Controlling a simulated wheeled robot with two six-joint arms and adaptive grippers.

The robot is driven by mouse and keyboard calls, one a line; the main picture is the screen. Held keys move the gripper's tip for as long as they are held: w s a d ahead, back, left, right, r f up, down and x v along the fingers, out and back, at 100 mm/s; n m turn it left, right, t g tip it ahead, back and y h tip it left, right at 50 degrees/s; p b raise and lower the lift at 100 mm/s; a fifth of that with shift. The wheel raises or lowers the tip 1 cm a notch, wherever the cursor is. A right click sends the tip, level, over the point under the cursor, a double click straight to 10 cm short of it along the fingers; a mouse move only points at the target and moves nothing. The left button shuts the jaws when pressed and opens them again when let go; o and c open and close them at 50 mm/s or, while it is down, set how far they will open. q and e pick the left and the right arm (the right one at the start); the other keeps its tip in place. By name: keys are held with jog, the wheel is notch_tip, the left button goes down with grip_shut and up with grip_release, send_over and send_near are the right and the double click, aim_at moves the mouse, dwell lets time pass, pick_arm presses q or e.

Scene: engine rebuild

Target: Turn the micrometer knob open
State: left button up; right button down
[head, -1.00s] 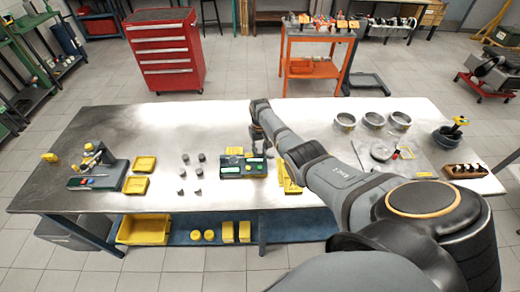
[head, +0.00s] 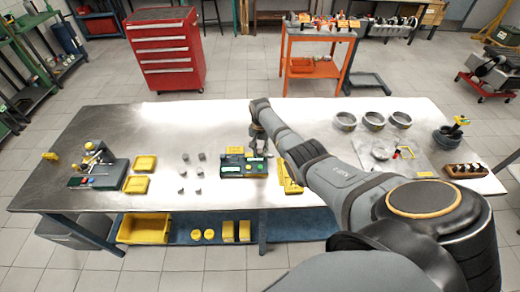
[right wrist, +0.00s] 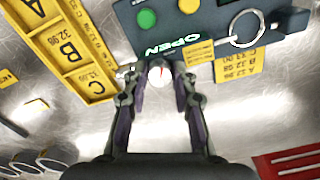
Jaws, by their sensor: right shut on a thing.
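In the right wrist view the unit (right wrist: 190,25) shows a green button, a yellow button, a metal ring and lit green letters reading OPEN. A small round pale knob (right wrist: 160,72) with a red mark sits at the unit's edge. My right gripper (right wrist: 160,77) is shut on this knob, with one finger on each side of it. In the head view the right gripper (head: 262,147) is small beside the unit. My left gripper is not in view.
A yellow tray (right wrist: 68,45) labelled A, B, C lies close beside the gripper. Several small grey parts stand left of the unit, with yellow trays (head: 138,184) and a fixture (head: 98,165) farther left. Metal rings (head: 345,121) stand at the right. Bare bench lies between.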

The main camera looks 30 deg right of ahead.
aim_at(260, 151)
dwell(0.5)
jog(key=c, duration=1.1)
grip_release()
jog(key=shift+o, duration=0.2)
jog(key=shift+r, duration=0.3)
notch_tip(260, 151, up, 12)
jog(key=shift+f, duration=0.25)
